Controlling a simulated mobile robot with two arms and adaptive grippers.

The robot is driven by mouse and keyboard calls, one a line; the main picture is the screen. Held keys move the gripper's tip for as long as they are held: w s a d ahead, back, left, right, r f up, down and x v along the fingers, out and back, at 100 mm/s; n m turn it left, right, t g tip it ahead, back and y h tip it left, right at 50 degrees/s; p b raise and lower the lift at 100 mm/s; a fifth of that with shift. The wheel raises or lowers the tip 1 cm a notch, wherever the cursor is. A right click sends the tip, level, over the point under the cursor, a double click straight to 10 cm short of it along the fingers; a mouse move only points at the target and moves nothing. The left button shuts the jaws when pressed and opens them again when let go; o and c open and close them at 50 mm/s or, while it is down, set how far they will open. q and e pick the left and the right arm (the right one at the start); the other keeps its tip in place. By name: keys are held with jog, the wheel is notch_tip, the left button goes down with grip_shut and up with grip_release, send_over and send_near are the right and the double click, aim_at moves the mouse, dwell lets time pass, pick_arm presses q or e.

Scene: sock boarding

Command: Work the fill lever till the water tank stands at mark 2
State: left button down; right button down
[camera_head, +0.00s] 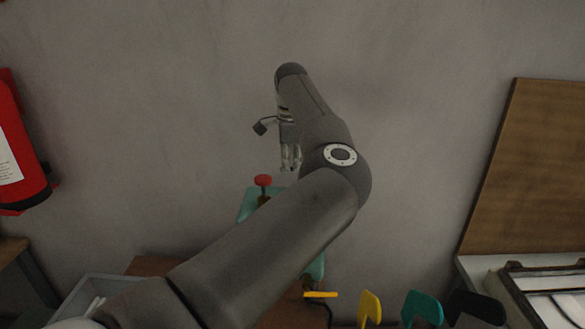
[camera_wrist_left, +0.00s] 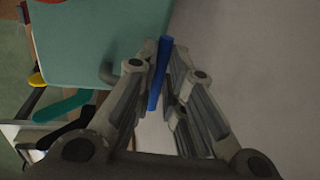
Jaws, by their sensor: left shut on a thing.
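My left gripper (camera_head: 291,165) points down in the head view, above and to the right of a red knob (camera_head: 263,180) on a teal machine (camera_head: 247,204). In the left wrist view the fingers of this gripper (camera_wrist_left: 160,72) are closed on a slim blue bar (camera_wrist_left: 162,60), which looks like the handle of the fill lever. The teal machine body (camera_wrist_left: 95,40) is just beyond it, with a grey bent rod (camera_wrist_left: 108,76) at its edge. My arm hides much of the machine in the head view. The water tank's level and marks cannot be seen. My right gripper is not in view.
A red fire extinguisher (camera_head: 22,150) hangs at the left. A grey bin (camera_head: 95,288) is at lower left. Yellow (camera_head: 370,305), teal (camera_head: 423,306) and black (camera_head: 475,307) shapes stand at lower right, near an open case (camera_head: 515,290) and a wooden board (camera_head: 530,170). Bare wall lies behind.

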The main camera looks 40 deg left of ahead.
pick_arm(q)
jog(key=shift+w+m, duration=0.1)
jog(key=shift+m, duration=0.2)
jog(key=c, duration=1.5)
grip_release()
jog(key=shift+a, duration=0.1)
notch_tip(320, 180, up, 12)
jog(key=s+d, duration=0.1)
jog(key=shift+s+d, duration=0.25)
jog(key=shift+s, duration=0.15)
